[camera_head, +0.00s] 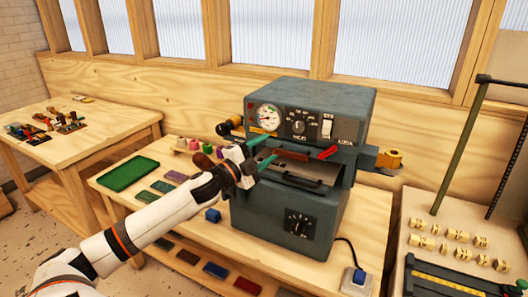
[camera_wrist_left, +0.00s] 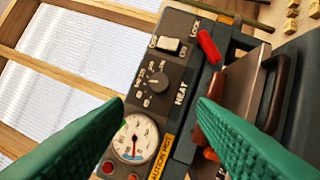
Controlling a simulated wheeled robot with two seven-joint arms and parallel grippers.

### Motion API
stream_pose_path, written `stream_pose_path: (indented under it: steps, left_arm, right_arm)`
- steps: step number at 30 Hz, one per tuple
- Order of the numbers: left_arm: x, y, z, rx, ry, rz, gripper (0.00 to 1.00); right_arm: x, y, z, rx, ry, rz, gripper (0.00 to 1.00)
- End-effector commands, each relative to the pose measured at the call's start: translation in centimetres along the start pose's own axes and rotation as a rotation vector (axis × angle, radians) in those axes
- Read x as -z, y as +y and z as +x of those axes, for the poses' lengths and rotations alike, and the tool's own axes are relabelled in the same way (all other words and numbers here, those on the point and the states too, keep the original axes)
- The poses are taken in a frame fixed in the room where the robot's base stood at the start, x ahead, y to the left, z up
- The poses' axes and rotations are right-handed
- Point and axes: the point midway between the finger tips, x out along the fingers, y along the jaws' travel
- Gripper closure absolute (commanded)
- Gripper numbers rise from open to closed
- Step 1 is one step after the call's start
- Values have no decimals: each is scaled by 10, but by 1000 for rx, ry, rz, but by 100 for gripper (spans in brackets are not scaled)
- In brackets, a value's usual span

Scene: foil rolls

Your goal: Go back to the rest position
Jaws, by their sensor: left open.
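My left gripper (camera_head: 261,152) has green fingers and reaches in from the left, in front of the upper part of a dark blue-grey machine (camera_head: 311,110). Its fingers are apart, with nothing seen between them. In the left wrist view the open fingers (camera_wrist_left: 160,105) frame the machine's panel, with a round gauge (camera_wrist_left: 138,138), a black knob (camera_wrist_left: 157,81) and a white switch (camera_wrist_left: 168,45). A red lever (camera_head: 327,153) and a reddish-brown bar (camera_head: 290,155) show at the machine's front, beyond the gripper. I cannot tell whether the fingers touch the machine. My right gripper is not in view.
Another wooden table (camera_head: 88,124) is at left. Yellowish pieces (camera_head: 460,252) lie at right. A windowed wall closes the back.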

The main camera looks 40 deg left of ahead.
Motion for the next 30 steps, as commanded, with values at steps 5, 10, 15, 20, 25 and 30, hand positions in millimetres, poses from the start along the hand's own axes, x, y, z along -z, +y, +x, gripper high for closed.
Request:
stream_pose_path:
  steps: [5, 10, 15, 20, 25, 30]
  left_arm:
    - [0, 0, 0, 0, 0, 1, 48]
    - [0, 0, 0, 0, 0, 1, 48]
    - [10, -11, -2, 12, 26, -20, 48]
    - [60, -74, -17, 77, 159, -126, 48]
    - [120, -182, -60, 191, 363, -281, 48]
    - [151, -294, -123, 315, 555, -420, 48]
  right_arm:
    - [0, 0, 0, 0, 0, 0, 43]
    - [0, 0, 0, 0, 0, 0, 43]
    - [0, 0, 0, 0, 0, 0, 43]
    - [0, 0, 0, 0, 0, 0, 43]
    - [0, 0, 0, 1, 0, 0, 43]
    - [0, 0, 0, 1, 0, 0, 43]
